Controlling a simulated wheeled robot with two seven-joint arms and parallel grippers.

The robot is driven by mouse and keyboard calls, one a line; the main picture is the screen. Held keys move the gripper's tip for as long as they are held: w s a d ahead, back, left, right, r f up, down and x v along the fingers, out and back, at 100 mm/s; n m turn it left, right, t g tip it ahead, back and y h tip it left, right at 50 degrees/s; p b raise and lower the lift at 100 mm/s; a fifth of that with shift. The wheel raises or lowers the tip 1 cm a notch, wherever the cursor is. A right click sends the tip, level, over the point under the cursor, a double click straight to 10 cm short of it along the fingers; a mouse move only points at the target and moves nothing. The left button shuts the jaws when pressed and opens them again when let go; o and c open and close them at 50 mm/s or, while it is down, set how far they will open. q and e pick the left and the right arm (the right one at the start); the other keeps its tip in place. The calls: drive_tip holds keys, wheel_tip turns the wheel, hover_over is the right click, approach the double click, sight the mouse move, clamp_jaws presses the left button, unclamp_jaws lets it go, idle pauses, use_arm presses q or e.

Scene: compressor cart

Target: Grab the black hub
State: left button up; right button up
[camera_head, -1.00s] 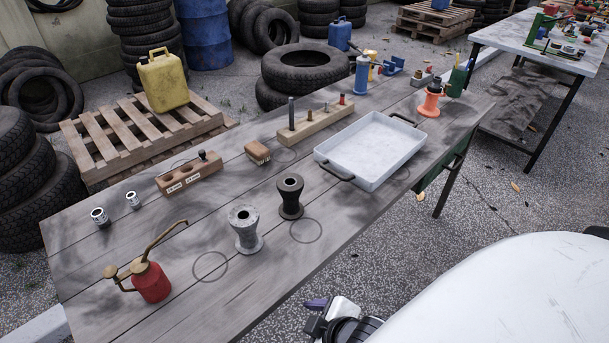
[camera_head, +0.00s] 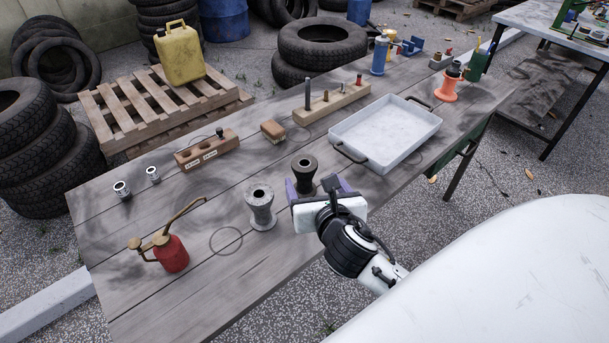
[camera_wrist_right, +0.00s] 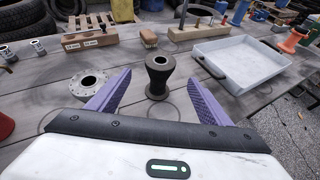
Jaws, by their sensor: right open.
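The black hub (camera_head: 304,172) is a dark, waisted spool standing upright on the wooden table. It also shows in the right wrist view (camera_wrist_right: 158,76), ahead of and between the two purple fingers. My right gripper (camera_head: 312,190) is open at the near side of the hub, with its lower part hidden behind the gripper in the head view. In the right wrist view the right gripper (camera_wrist_right: 154,92) has a finger on each side of the hub's line, and no contact is visible. My left gripper is not in view.
A grey hub (camera_head: 261,208) stands close to the left of the black one. A white tray (camera_head: 387,162) lies to the right, and a wooden block with pegs (camera_head: 330,103) is behind. A red oil can (camera_head: 171,253) stands at the front left.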

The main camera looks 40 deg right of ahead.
sight(306, 167)
drive_tip(key=shift+n, duration=0.3)
drive_tip(key=x, duration=1)
drive_tip(key=shift+w+d+r, duration=0.1)
drive_tip(key=shift+w+r, duration=0.15)
drive_tip(key=shift+w, duration=0.1)
drive_tip(key=shift+r, duration=0.1)
drive_tip(key=c, duration=1.5)
